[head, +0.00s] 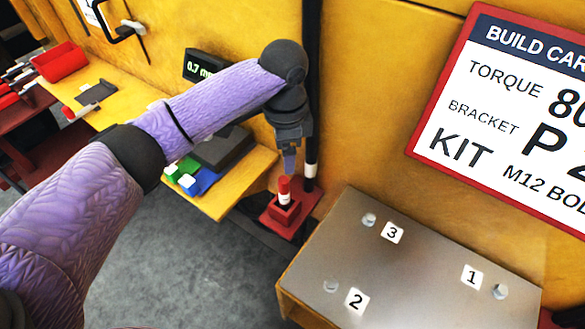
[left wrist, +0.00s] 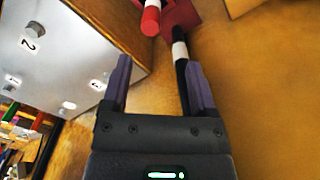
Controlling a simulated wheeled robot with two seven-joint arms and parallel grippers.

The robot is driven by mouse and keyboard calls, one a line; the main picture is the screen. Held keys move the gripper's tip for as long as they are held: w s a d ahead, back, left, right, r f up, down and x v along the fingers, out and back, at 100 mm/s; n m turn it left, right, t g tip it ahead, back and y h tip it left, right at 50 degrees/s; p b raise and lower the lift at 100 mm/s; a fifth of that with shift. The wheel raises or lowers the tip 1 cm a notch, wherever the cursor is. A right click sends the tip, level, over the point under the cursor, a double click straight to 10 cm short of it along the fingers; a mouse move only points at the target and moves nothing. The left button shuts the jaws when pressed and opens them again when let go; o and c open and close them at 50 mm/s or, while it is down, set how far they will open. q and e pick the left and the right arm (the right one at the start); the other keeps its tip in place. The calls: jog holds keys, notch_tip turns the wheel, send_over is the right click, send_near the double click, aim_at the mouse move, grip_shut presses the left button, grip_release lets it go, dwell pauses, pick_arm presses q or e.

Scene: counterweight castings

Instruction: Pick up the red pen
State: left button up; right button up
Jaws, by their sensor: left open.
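The red pen (head: 284,188), with a red top and a white body, stands upright in a small red holder (head: 287,214) beside a dark post. My left gripper (head: 290,166) is open and points down just above the pen, apart from it. In the left wrist view the pen (left wrist: 151,18) shows at the top, beyond and roughly between the spread fingertips (left wrist: 158,62). The pen's lower part is hidden in the holder (left wrist: 183,14). My right gripper is not in view.
The black and white post (head: 311,150) stands close by on the right of the gripper. A grey plate (head: 400,265) with numbered bolts lies at front right. A yellow shelf (head: 235,195) with coloured blocks (head: 187,181) is to the left. A build card (head: 500,110) hangs on the yellow wall.

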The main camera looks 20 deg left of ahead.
aim_at(283, 180)
pick_arm(q)
jog(key=f+b, duration=0.1)
jog(key=f, duration=0.2)
jog(key=s+f+b, duration=0.1)
jog(key=f, duration=0.2)
jog(key=f+b, duration=0.1)
jog(key=f, duration=0.2)
jog(key=shift+s+a+f, duration=0.15)
jog(key=shift+s+f, duration=0.15)
jog(key=shift+f, duration=0.05)
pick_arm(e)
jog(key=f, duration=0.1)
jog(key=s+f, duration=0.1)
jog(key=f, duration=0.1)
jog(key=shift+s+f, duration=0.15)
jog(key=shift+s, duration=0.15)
pick_arm(q)
grip_shut()
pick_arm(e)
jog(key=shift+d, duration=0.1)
